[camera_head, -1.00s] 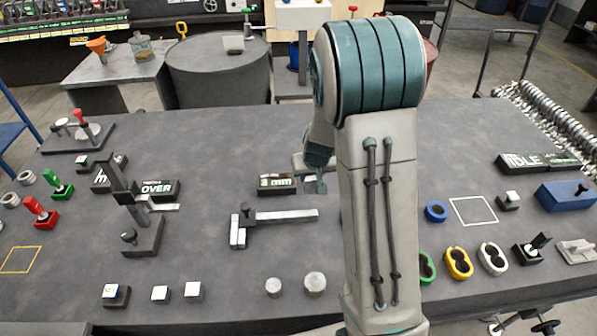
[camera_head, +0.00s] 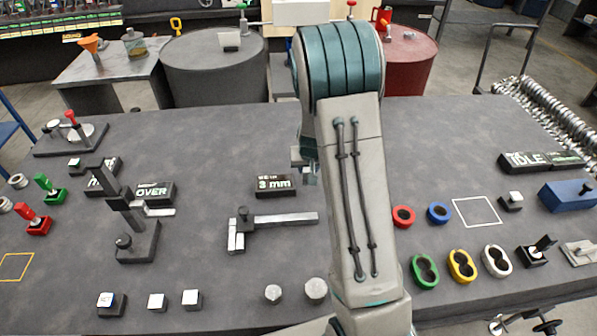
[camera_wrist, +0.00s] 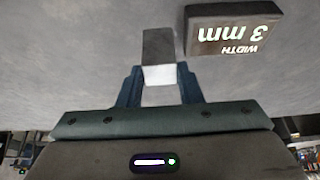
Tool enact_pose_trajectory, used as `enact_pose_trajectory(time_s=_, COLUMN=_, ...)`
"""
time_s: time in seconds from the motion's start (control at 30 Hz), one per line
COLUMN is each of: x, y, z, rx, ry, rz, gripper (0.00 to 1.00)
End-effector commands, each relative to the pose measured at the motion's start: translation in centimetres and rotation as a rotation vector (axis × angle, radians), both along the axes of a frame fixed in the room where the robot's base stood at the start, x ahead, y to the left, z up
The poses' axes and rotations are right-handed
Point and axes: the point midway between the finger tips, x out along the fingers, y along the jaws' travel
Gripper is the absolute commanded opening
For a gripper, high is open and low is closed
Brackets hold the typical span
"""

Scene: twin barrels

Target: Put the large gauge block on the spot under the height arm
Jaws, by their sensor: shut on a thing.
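My gripper (camera_head: 309,174) is partly hidden behind my arm in the head view, just right of the 3 mm sign. In the wrist view its two blue fingers are shut on a grey block (camera_wrist: 160,74) with a bright lower face, likely the large gauge block. A dark part extends beyond the fingertips. The block cannot be made out in the head view. The height arm (camera_head: 120,202) is on a dark stand with a knobbed base at the left of the table. The spot under it is not clearly visible. My gripper is well to its right.
The 3 mm sign (camera_head: 276,186) stands close to my gripper. An OVER sign (camera_head: 155,193) stands behind the height arm. Small blocks (camera_head: 157,301) and round discs (camera_head: 316,289) line the front.

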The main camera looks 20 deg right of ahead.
Motion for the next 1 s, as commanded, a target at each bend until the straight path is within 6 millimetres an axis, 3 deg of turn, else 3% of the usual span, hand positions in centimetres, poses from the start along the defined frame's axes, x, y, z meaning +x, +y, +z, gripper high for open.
enact_pose_trajectory(time_s=0.27, x=0.4, y=0.6, z=-1.3, rx=-0.001, ry=-0.003, rz=-0.004, gripper=0.0)
enact_pose_trajectory(time_s=0.53, x=0.4, y=0.9, z=-4.7, rx=-0.001, ry=-0.002, rz=0.001, gripper=0.0)
enact_pose_trajectory(time_s=0.97, x=0.4, y=0.9, z=-5.0, rx=0.0, ry=-0.003, rz=0.002, gripper=0.0)
enact_pose_trajectory(time_s=1.0, x=0.3, y=1.0, z=-4.9, rx=0.0, ry=-0.001, rz=0.002, gripper=0.43)
